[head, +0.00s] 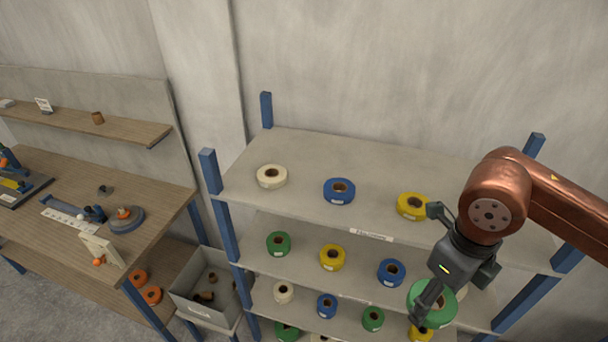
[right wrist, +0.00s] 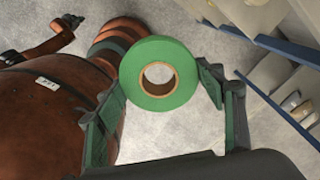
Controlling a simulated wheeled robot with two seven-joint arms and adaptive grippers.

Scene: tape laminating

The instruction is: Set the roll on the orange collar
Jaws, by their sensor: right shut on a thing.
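My right gripper (right wrist: 163,82) is shut on a green roll (right wrist: 185,95) with a brown cardboard core, which sits between its two fingers. In the head view the green roll (head: 422,292) is in front of the right part of the shelf rack, with a dark finger across it. An orange piece (head: 124,212) on a round grey base stands on the workbench at left; it looks like the orange collar, with no roll around it. In the right wrist view, the dark end of another copper arm (right wrist: 70,22), probably my left, is too small to read.
The shelf rack (head: 300,146) holds several white, blue, yellow and green rolls. The wooden workbench (head: 160,186) also carries a white scale strip (head: 65,214) and an upright pale board (head: 103,249). A grey bin (head: 203,309) stands between bench and rack. Orange rolls (head: 152,295) lie under the bench.

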